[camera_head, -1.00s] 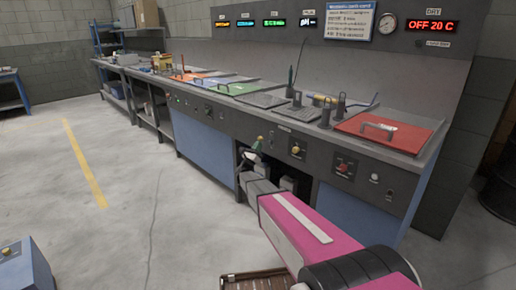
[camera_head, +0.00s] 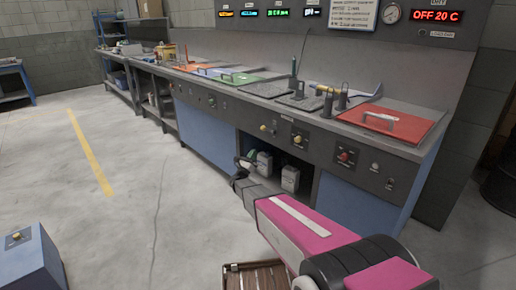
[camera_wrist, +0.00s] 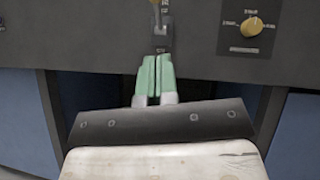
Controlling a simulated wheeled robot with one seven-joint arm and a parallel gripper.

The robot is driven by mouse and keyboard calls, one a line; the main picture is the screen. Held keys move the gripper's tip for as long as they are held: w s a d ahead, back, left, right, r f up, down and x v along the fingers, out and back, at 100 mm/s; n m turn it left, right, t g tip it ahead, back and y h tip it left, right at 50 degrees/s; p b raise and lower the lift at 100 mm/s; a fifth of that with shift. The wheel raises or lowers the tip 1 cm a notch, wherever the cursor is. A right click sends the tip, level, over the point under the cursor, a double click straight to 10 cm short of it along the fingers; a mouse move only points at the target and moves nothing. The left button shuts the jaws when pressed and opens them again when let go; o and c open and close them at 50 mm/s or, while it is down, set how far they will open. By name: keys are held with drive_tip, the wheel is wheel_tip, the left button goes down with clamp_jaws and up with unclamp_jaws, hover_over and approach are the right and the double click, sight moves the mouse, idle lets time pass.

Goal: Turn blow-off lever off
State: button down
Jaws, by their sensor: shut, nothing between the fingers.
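A small lever with a yellow tip (camera_wrist: 156,8) sits on a dark plate at the top middle of the wrist view, partly cut off by the frame edge. I take it for the blow-off lever, but its label is too blurred to read. In the head view a yellow tip (camera_head: 264,128) shows on the front panel, too small to tell its setting. My gripper (camera_wrist: 158,62) has pale green fingers, shut together and empty. In the wrist view the fingertips appear just below the lever plate. In the head view my gripper (camera_head: 242,161) is below the panel, in front of the open bay.
A yellow rotary knob (camera_wrist: 251,27) is right of the lever. A red knob (camera_head: 345,157) lies further right on the panel. Grey containers (camera_head: 290,178) stand in the bay. A red lid (camera_head: 391,122) covers the right tank.

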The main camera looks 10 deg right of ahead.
drive_tip(key=shift+v, duration=1.05)
drive_tip(key=shift+r, duration=0.1)
drive_tip(key=s+d+f+m+g+y, duration=0.1)
drive_tip(key=s+d+m+g+y, duration=0.1)
drive_tip(key=s+m+g+y, duration=0.4)
drive_tip(key=s+d+f+m+g+y, duration=0.2)
drive_tip(key=s+m+g+y, duration=0.4)
drive_tip(key=s+m, duration=0.8)
drive_tip(key=s+d+f+m+g+y, duration=0.1)
drive_tip(key=s+d+m+g+y, duration=0.3)
drive_tip(key=s+m, duration=0.6)
drive_tip(key=s+g+y, duration=0.1)
drive_tip(key=s+g, duration=0.1)
drive_tip(key=s, duration=0.3)
drive_tip(key=shift+f+y, duration=0.25)
drive_tip(key=shift+y, duration=0.15)
